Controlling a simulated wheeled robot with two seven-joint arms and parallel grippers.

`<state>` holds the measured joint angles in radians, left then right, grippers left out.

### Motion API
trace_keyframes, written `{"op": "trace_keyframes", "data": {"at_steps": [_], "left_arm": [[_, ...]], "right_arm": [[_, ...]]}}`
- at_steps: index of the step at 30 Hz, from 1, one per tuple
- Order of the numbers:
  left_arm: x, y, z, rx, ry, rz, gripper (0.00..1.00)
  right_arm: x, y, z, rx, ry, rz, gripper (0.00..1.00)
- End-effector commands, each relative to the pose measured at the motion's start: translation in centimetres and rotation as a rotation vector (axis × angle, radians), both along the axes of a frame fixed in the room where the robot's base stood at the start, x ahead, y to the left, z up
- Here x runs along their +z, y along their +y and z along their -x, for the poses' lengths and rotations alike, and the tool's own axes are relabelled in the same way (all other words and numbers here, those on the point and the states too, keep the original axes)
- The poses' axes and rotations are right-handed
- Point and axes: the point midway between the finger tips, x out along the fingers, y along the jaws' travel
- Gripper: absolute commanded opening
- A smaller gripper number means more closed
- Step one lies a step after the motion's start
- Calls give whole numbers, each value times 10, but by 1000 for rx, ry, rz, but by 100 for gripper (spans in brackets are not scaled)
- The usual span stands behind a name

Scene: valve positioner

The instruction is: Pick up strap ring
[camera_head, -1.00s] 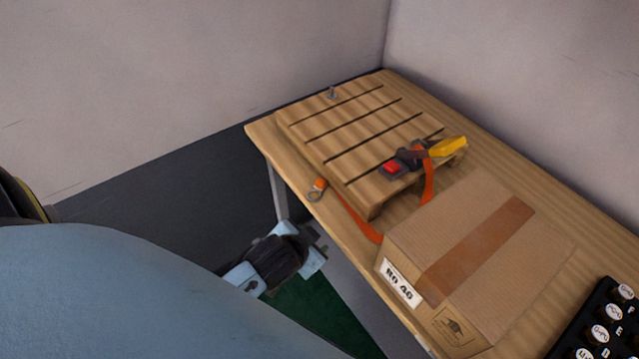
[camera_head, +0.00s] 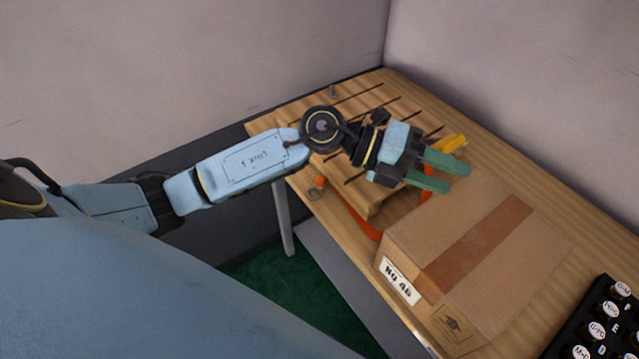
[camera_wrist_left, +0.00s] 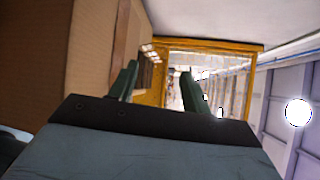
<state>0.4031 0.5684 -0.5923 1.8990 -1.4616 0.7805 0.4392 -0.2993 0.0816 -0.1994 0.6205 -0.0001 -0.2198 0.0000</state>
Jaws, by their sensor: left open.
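My left gripper (camera_head: 449,177) is open and empty, with green fingers pointing right. In the head view it appears over the pallet's right end and the back of the box, well to the right of the ring. It hides most of the ratchet; a yellow handle (camera_head: 453,143) shows behind it. The left wrist view shows both fingers (camera_wrist_left: 159,80) apart and no ring.
A cardboard box (camera_head: 482,262) stands on the wooden table (camera_head: 528,167), right of the pallet. It also fills the left of the wrist view (camera_wrist_left: 48,60). A black rack with knobs (camera_head: 603,325) is at the lower right. A small metal post stands at the pallet's far end.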

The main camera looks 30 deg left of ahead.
Motion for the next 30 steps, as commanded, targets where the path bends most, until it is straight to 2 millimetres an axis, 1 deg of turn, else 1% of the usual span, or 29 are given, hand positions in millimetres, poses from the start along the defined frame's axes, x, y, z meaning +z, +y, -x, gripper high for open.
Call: {"op": "trace_keyframes", "data": {"at_steps": [1,2,3,5,6,7,8,9,12,15,18,20,27,30], "left_arm": [[-19,13,-5,-46,-9,-160,48],[-32,23,-7,-72,-4,-257,48],[-47,39,-11,-98,6,-385,48],[-66,70,-18,-119,33,-577,48],[-75,92,-22,-125,56,-698,48],[-81,110,-25,-123,79,-784,48],[-85,127,-28,-121,102,-866,48],[-88,151,-32,-110,134,-965,48],[-87,200,-37,-75,211,-1163,48],[-83,232,-38,-42,272,-1287,48],[-82,248,-38,-25,308,-1347,48],[-88,252,-37,-21,318,-1361,48],[-134,252,-37,-23,320,-1362,48],[-149,251,-37,-24,318,-1360,48]], "right_arm": [[0,0,0,0,1,-1,78],[0,1,0,0,1,-1,78],[0,1,1,0,1,-1,78],[0,1,1,0,1,-2,78],[0,2,1,0,1,-2,78],[0,2,1,0,2,-3,78],[0,2,1,0,2,-3,78],[0,2,1,0,2,-3,78],[0,3,1,0,2,-4,78],[0,3,1,0,2,-4,78],[0,3,1,0,2,-4,78],[0,3,1,0,2,-4,78],[1,3,1,0,3,-3,78],[1,3,1,0,3,-3,78]]}}
